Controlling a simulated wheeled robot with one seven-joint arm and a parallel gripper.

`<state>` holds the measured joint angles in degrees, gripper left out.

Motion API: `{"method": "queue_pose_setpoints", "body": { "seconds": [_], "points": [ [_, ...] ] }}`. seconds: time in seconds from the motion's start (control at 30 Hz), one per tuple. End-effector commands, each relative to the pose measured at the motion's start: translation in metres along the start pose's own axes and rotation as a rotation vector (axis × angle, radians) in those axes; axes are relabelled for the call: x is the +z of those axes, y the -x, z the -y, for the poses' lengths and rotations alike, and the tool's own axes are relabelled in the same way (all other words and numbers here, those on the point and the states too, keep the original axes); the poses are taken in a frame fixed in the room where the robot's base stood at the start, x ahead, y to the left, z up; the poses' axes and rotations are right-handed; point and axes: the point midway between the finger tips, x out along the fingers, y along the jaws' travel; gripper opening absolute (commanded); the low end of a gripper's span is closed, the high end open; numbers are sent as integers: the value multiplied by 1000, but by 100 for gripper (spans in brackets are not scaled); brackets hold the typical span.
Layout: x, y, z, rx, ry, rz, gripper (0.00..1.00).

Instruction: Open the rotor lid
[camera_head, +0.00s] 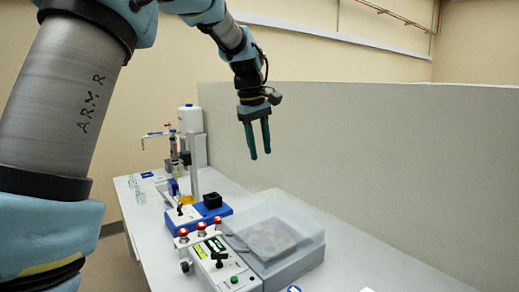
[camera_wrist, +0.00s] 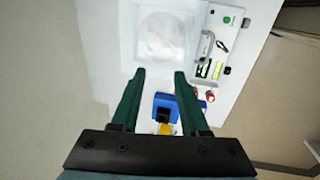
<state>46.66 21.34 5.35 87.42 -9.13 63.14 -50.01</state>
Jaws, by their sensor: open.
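The rotor lid appears to be the translucent, box-like cover (camera_head: 290,228) on the right of the bench device, with a dark round shape dimly visible under it. It looks closed. In the wrist view the pale cover (camera_wrist: 160,38) with a faint round shape lies beyond the fingertips. My gripper (camera_head: 258,157) is open and empty, with its green fingers pointing down, high above the bench and behind the cover. In the wrist view my gripper's fingers (camera_wrist: 159,73) are spread, with nothing between the tips.
A control panel (camera_head: 215,259) with red-topped knobs and a green button adjoins the cover. A blue-based device (camera_head: 198,217) stands behind it. A grey partition (camera_head: 370,150) runs along the right. Bare bench (camera_head: 350,262) lies at the front right.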

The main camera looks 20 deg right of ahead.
Motion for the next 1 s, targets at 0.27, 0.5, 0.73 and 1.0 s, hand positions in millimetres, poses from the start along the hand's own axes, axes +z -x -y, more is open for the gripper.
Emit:
{"method": "queue_pose_setpoints", "body": {
  "seconds": [0.27,0.5,0.73,1.0],
  "points": [
    [0,0,0,0,0,0,45],
    [-16,-13,31,-7,-6,-14,45],
    [-51,-63,170,-49,-79,-64,45],
    [-22,-121,342,-118,-219,-106,45]
  ]
}}
